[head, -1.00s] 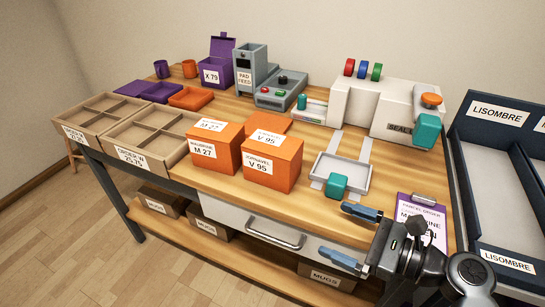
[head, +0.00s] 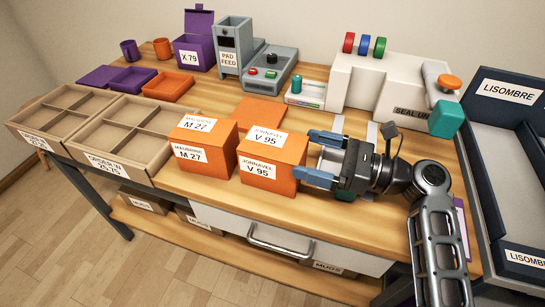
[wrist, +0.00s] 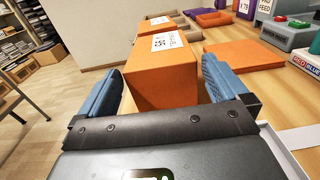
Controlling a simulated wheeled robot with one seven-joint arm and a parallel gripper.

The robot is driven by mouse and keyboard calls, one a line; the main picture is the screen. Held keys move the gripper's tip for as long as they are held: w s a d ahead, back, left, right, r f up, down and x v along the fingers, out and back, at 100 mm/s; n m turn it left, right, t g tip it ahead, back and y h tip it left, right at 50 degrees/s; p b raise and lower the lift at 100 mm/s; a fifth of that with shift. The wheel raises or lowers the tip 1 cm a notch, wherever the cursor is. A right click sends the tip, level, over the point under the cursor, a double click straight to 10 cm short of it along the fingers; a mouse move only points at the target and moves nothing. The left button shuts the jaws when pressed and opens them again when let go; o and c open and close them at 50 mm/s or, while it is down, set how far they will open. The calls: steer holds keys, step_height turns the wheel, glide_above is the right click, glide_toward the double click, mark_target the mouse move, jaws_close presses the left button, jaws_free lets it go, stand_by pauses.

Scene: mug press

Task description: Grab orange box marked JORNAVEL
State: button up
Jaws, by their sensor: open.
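The orange box marked JORNAVEL V 95 (head: 272,158) stands on the wooden table, right beside another orange box marked M 27 (head: 203,146). My gripper (head: 318,156) is at the right side of the JORNAVEL box, with its blue fingers pointing left at it. In the wrist view my open fingers (wrist: 165,85) stand on either side of the near end of the JORNAVEL box (wrist: 165,75). The fingertips look level with its near face or just past it; I cannot tell whether they touch. The M 27 box shows behind it in the wrist view (wrist: 155,27).
A flat orange panel (head: 258,111) lies behind the boxes. A white tray, partly hidden by my gripper, is on the right. Cardboard order trays (head: 125,133) stand at the left. The sealing machine (head: 400,90) is at the back right.

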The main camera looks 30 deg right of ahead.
mark_target(282, 144)
steer(key=shift+x, duration=3.5)
steer(key=shift+s, duration=0.1)
steer(key=shift+c, duration=0.3)
steer(key=c, duration=0.8)
steer(key=shift+r, duration=0.15)
